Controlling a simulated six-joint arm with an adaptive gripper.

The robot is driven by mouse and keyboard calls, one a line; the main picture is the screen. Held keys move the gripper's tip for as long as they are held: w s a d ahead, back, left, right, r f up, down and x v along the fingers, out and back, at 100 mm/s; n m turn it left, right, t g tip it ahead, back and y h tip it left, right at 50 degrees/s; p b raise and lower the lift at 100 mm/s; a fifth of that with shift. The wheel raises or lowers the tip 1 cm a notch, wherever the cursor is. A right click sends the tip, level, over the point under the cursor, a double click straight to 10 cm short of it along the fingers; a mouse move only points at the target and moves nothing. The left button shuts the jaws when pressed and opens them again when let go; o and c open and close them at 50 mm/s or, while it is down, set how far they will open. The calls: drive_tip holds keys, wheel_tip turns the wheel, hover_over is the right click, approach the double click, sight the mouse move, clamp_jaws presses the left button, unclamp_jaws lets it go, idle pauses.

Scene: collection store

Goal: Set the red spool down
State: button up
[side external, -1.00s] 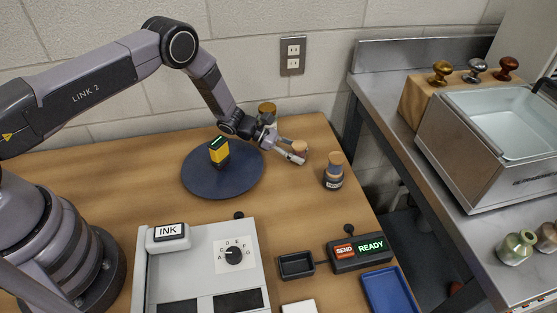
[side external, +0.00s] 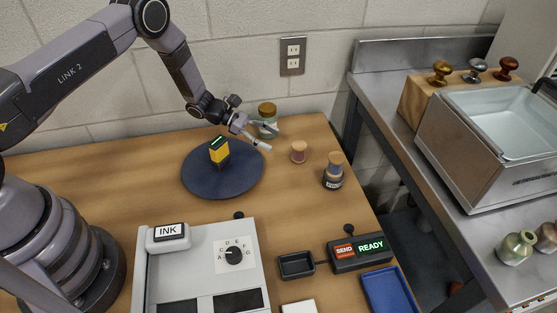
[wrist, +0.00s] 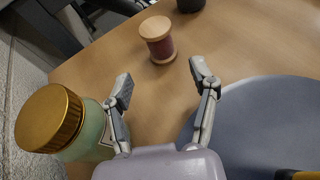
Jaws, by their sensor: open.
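The red spool (side external: 299,152) stands upright on the wooden table near its back right part. It has pale wooden ends and dark red thread, and shows in the wrist view (wrist: 160,46) ahead of the fingertips. My gripper (side external: 268,138) is open and empty, to the left of the spool and apart from it. In the wrist view the two fingers (wrist: 162,78) are spread wide with bare table between them.
A green jar with a gold lid (side external: 267,113) stands close behind my gripper. A round blue mat (side external: 195,185) bears a yellow-and-black device (side external: 219,152). Table is clear in front of the spool.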

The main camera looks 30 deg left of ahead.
drive_tip(key=v, duration=0.2)
drive_tip(key=shift+a+r, duration=0.15)
drive_tip(key=shift+a, duration=0.1)
drive_tip(key=shift+s+a+r, duration=0.1)
drive_tip(key=shift+a+r, duration=0.15)
drive_tip(key=s+r+m+g+y, duration=0.15)
drive_tip(key=s+r+m, duration=0.25)
drive_tip(key=r, duration=0.5)
drive_tip(key=s+r+m+g+y, duration=0.15)
drive_tip(key=s+r+m, duration=0.3)
drive_tip(key=r, duration=0.45)
drive_tip(key=s+r+m+g+y, duration=0.15)
drive_tip(key=s+r+m, duration=0.25)
drive_tip(key=r, duration=0.5)
drive_tip(key=s+a+r+m+t+y, duration=0.2)
drive_tip(key=s+a+r+m, duration=0.1)
drive_tip(key=s, duration=0.4)
drive_tip(key=s+a+r+m+t+y, duration=0.2)
drive_tip(key=s+a+r+m+y, duration=0.1)
drive_tip(key=s, duration=0.5)
drive_tip(key=s+a+r+m+t+y, duration=0.2)
drive_tip(key=s+a+r+m+y, duration=0.1)
drive_tip(key=s, duration=0.4)
drive_tip(key=shift+s, duration=0.35)
